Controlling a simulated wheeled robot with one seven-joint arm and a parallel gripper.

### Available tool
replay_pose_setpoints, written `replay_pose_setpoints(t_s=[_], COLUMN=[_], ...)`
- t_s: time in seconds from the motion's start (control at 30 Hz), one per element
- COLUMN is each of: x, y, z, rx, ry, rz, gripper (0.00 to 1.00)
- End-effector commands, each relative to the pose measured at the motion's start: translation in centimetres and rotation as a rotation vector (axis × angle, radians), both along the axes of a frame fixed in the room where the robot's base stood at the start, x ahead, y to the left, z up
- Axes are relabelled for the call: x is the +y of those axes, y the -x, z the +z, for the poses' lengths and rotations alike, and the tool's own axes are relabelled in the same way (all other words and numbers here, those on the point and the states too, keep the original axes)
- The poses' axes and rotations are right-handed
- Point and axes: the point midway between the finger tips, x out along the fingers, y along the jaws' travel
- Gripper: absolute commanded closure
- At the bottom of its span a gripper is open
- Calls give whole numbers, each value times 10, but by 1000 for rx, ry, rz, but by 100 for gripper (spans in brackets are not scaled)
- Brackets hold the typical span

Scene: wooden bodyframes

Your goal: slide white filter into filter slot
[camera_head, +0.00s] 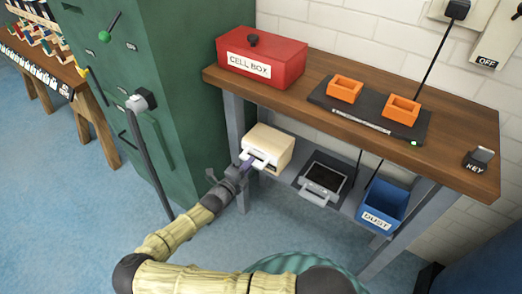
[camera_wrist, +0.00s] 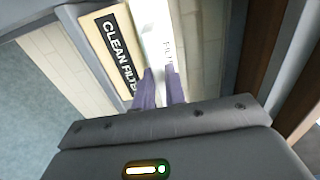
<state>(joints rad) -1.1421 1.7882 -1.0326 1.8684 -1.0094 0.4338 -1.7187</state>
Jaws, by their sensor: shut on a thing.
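My gripper (camera_head: 249,164) is at the front of a cream box (camera_head: 272,141) on the lower shelf. It is shut on the white filter (camera_head: 262,157), which shows at the box's front. In the wrist view, my purple fingers (camera_wrist: 161,76) meet the white filter (camera_wrist: 155,25), which bears partly hidden lettering. The cream box (camera_wrist: 105,45) beside it carries a black "CLEAN FILTE…" label, cut off by a finger. How much of the filter is inside the box is hidden. A dark unit with a grey handled piece (camera_head: 321,191) sits to the right; I cannot tell whether it holds the filter slot.
A blue DUST bin (camera_head: 381,207) stands at the shelf's right end. The wooden bench top (camera_head: 455,150) above bears a red CELL BOX (camera_head: 262,58), orange trays (camera_head: 345,88) and a key block (camera_head: 478,160). A green cabinet (camera_head: 165,85) is left. Floor in front is open.

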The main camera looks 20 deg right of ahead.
Motion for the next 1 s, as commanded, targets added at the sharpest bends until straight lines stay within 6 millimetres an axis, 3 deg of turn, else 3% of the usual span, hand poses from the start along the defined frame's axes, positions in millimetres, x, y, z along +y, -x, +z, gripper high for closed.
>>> replay_pose_setpoints(t_s=[1.0], x=[9], y=[6], z=[0], rx=[-1], ry=[-1], rz=[1], gripper=[100])
